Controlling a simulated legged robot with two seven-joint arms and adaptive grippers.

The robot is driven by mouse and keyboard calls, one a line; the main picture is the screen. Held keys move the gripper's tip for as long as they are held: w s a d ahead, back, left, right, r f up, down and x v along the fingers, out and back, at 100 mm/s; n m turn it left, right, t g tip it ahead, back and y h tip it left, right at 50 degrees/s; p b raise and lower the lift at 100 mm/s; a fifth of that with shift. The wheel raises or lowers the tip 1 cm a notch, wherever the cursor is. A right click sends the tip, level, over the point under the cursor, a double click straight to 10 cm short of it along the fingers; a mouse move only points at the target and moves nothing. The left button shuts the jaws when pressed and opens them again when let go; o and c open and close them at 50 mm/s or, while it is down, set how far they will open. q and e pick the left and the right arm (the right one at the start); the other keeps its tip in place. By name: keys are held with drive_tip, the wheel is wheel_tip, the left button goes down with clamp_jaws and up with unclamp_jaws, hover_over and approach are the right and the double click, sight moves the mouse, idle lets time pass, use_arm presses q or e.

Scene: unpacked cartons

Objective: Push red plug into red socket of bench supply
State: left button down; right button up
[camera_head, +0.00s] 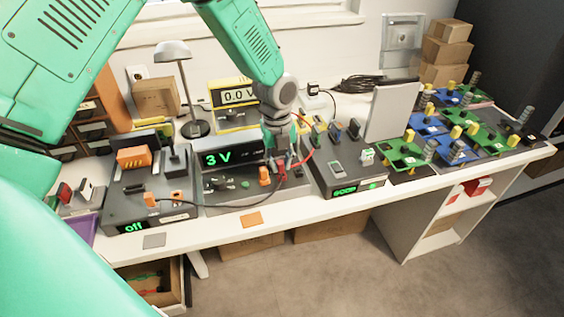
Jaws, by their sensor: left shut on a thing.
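The bench supply (240,194) is a dark box in the middle of the bench, with a green "3 V" readout (217,158) on its raised back part. My left gripper (281,158) points down over its right side and is shut on the red plug (282,174). A red lead (307,155) curves away from it to the right. The plug's tip is close to the supply's top, where the red socket is not clearly visible. I cannot tell whether they touch. An orange part (264,175) stands just left of the plug. My right gripper is not in view.
A dark unit reading "off" (140,215) stands left, and another with a green display (342,178) stands right. A yellow meter (228,93) reading 0.0 V and a lamp (172,52) are behind. Circuit boards (455,148) fill the right end. A black lead (205,207) crosses the front.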

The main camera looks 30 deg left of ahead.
use_arm(q)
drive_tip(key=shift+f, duration=0.4)
idle(0.4)
drive_tip(key=c, duration=1.4)
unclamp_jaws()
wheel_tip(320, 180, up, 12)
drive_tip(key=shift+a, duration=0.35)
